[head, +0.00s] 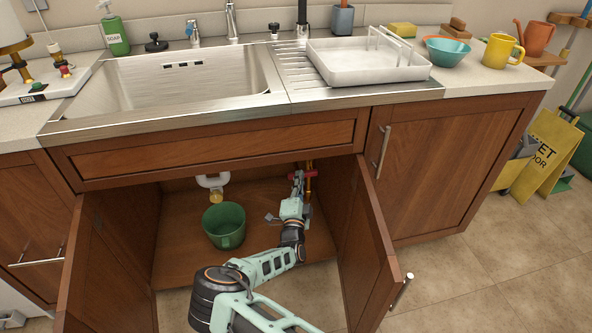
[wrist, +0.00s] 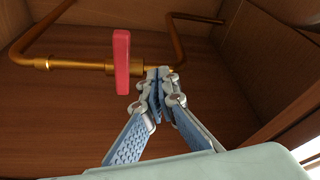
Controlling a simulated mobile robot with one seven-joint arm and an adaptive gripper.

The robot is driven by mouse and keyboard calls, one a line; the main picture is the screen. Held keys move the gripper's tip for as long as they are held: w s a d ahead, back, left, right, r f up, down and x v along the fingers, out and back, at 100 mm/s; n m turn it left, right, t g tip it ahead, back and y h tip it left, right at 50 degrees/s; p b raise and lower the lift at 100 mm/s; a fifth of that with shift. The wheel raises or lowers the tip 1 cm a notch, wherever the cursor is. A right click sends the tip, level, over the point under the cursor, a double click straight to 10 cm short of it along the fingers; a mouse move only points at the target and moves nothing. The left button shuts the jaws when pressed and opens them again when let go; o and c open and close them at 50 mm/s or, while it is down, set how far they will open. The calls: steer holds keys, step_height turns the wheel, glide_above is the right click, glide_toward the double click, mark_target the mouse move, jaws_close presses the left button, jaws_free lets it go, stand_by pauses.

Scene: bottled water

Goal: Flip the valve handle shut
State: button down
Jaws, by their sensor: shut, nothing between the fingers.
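The red valve handle (wrist: 122,60) stands upright in the wrist view, across the horizontal copper pipe (wrist: 80,65). In the head view my gripper (head: 297,177) is beside the valve and partly hard to make out.
A green bucket (head: 224,225) stands on the cabinet floor below a white drain pipe (head: 212,181). The cabinet doors are open, with the right door (head: 372,250) close beside my arm. Another copper pipe section (wrist: 175,40) rises behind the fingertips.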

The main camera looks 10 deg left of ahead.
steer(key=s+d+f+p, duration=0.1)
steer(key=s+d+f, duration=0.1)
steer(key=s, duration=0.4)
steer(key=shift+d, duration=0.3)
